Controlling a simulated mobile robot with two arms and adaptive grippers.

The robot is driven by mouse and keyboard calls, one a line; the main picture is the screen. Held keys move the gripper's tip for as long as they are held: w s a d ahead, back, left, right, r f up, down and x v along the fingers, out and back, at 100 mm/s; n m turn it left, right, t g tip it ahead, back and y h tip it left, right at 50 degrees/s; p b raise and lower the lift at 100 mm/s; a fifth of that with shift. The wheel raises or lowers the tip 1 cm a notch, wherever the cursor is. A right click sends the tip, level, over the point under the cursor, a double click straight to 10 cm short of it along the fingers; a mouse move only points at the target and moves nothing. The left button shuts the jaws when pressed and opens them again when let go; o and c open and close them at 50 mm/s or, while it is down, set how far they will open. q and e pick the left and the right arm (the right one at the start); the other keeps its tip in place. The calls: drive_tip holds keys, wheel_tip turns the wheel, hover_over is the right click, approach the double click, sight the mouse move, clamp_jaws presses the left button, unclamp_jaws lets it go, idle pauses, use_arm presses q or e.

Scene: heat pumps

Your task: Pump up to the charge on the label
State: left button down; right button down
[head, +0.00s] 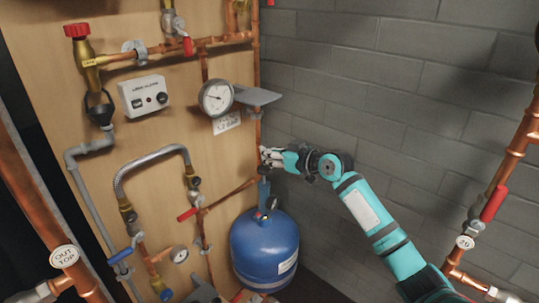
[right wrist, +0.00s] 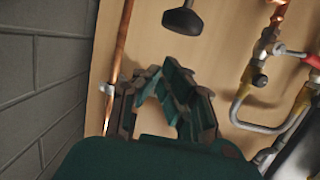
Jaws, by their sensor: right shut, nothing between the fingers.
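A blue vessel (head: 264,250) stands low in front of the wooden board, with a pale label (head: 287,266) on its side too small to read. A grey-blue upright part (head: 263,192) rises above its top. A round white-faced gauge (head: 216,98) is on the board, with a white tag (head: 227,123) under it; I cannot read the tag surely. My right gripper (head: 268,157) is above the vessel, close to the vertical copper pipe, shut and empty. In the right wrist view its fingers (right wrist: 170,98) come together in front of the board. My left gripper is not in view.
A grey flat plate (head: 257,96) juts out beside the gauge, above my right gripper. Copper pipes and red-handled valves (head: 187,214) cover the board. A white control box (head: 145,96) is at the left. The grey block wall (head: 380,110) is behind my right arm.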

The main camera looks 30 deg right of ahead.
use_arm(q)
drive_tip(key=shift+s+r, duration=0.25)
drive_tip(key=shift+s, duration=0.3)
use_arm(e)
wheel_tip(320, 180, down, 2)
drive_tip(key=shift+s+d, duration=0.1)
